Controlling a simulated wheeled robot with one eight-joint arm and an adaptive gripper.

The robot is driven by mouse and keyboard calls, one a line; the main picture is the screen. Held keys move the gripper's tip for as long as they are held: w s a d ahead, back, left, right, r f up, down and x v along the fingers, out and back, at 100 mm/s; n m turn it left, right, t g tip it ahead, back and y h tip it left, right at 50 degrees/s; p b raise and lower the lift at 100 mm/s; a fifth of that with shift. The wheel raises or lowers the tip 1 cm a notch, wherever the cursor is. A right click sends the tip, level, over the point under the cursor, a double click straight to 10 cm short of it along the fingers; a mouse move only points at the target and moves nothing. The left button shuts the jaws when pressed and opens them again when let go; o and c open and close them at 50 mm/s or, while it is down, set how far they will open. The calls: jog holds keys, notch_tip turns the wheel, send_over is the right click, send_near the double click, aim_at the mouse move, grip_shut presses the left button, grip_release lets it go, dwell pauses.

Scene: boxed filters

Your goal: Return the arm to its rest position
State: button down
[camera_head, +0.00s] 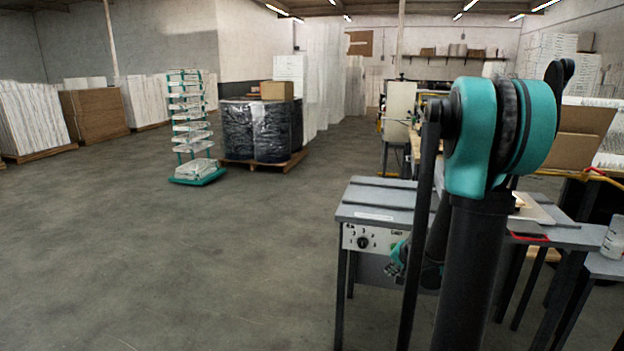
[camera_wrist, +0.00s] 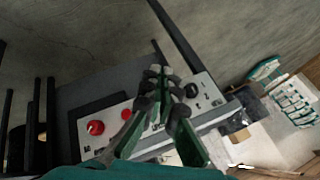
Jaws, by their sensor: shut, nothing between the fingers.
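My arm shows in the head view, a large teal joint on a dark column at the right. My gripper (camera_head: 396,262) is low behind the dark arm link, in front of the grey machine table (camera_head: 375,213). In the wrist view my gripper (camera_wrist: 166,88) points at the table's front panel (camera_wrist: 207,91), its green fingers drawn together at the tips with nothing between them. Whether the fingertips touch the panel I cannot tell. Part of the gripper is hidden in the head view.
The panel carries a black knob (camera_head: 363,242) and, in the wrist view, a red button (camera_wrist: 96,127). A teal rack trolley (camera_head: 190,125) and a wrapped pallet load (camera_head: 258,130) stand farther back. The floor at the left is clear.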

jog(key=s+a+n+g, duration=0.1)
jog(key=s+a+n, duration=0.2)
jog(key=s, duration=0.8)
jog(key=s+a+n+g+h, duration=0.1)
jog(key=s+a+n, duration=0.3)
jog(key=s, duration=0.8)
jog(key=shift+f+n+g+h, duration=0.2)
jog(key=shift+n+g+h, duration=0.1)
jog(key=shift+g, duration=0.1)
